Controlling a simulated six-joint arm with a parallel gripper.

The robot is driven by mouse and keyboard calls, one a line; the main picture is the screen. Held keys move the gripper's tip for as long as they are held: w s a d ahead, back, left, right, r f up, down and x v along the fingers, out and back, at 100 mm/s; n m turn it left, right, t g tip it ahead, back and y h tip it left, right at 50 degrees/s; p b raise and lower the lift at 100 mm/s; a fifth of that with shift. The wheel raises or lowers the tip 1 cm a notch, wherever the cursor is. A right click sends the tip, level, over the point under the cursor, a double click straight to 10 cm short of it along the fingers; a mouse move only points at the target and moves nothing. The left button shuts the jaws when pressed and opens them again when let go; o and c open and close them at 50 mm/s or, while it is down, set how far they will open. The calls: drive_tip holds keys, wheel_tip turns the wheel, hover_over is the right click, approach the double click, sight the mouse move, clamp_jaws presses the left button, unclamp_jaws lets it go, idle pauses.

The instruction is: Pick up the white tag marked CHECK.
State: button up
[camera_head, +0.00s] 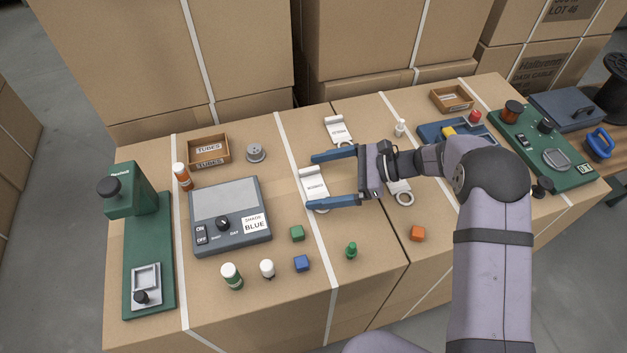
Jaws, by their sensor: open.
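Three white tags with rings lie on the cardboard top. One tag (314,184) shows between the fingertips of my gripper (315,180); its small print is too small to read for sure. A second tag (337,128) lies behind it, with its print upside down and unclear. A third tag (399,186) lies to the right, partly hidden by my gripper, its print not visible. I cannot tell which one says CHECK. My gripper is open, its two blue fingers pointing left, one on either side of the first tag. I cannot tell its height above the surface.
A grey scale (229,206) and a green press (146,245) stand left. A wooden TUBES box (208,150) is behind. A blue tray (455,132) is right.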

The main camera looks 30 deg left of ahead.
sight(321, 184)
drive_tip(key=shift+a, duration=0.1)
drive_tip(key=c, duration=1)
wheel_tip(321, 184, up, 10)
drive_tip(key=shift+f+b, duration=0.1)
drive_tip(key=shift+b, duration=0.3)
